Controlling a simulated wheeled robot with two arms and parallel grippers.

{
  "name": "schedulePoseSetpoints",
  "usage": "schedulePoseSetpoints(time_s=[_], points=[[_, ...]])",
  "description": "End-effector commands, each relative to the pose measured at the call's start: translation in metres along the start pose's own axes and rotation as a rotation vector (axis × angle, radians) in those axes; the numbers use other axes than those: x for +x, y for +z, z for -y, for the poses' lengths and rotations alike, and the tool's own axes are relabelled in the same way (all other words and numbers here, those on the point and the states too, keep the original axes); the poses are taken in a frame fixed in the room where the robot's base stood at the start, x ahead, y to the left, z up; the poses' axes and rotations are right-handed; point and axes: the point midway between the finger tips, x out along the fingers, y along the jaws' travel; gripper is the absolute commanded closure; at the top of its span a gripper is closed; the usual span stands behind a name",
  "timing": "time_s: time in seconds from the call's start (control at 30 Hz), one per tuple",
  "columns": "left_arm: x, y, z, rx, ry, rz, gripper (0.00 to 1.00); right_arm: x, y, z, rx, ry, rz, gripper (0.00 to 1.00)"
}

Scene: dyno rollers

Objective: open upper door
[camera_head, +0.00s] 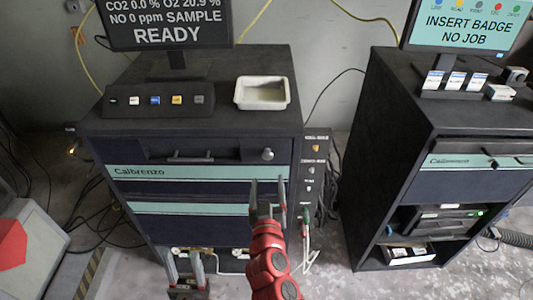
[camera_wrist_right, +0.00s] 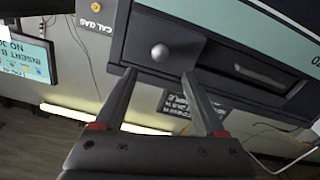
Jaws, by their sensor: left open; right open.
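The left cabinet (camera_head: 200,188), dark with teal stripes and marked Calbrenzo, has a dark upper front panel with a recessed bar handle (camera_head: 190,156) and a round grey knob (camera_head: 267,154) at its right end. The panel looks closed. My right gripper (camera_head: 268,182) is open and empty in front of the panel, below the knob in the head view. In the right wrist view the knob (camera_wrist_right: 160,52) lies just beyond and between the open fingertips (camera_wrist_right: 158,75), with no visible contact. My left gripper (camera_head: 183,252) is open and low in front of the cabinet's lower part.
A white tray (camera_head: 262,93), a button panel (camera_head: 158,101) and a READY monitor (camera_head: 165,22) stand on the cabinet. A narrow side panel with connectors (camera_head: 315,165) adjoins its right side. A second dark cabinet (camera_head: 400,140) stands right, with floor between.

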Motion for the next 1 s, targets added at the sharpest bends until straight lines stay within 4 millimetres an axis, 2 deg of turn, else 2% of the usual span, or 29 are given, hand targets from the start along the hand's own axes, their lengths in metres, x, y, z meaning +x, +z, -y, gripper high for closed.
schedulePoseSetpoints(time_s=[0.03,0.3,0.5,0.7,0.97,1.0], points=[[0.009,-0.002,0.001,0.000,0.000,0.000,0.50,0.011,-0.005,-0.002,0.000,0.002,0.000,0.28],[0.028,-0.005,0.001,0.000,0.000,0.000,0.50,0.064,-0.005,-0.001,0.001,0.001,-0.001,0.28],[0.035,-0.006,0.002,0.000,0.000,0.000,0.50,0.089,-0.002,0.000,-0.001,0.000,-0.001,0.28],[0.038,-0.006,0.002,0.000,0.000,0.000,0.50,0.099,-0.002,0.001,0.001,-0.003,-0.003,0.28],[0.037,-0.006,0.002,0.000,0.000,0.000,0.50,0.100,-0.001,0.001,0.001,-0.004,-0.002,0.28],[0.037,-0.006,0.002,0.000,0.000,0.000,0.50,0.100,-0.001,0.001,0.001,-0.004,-0.002,0.32]])
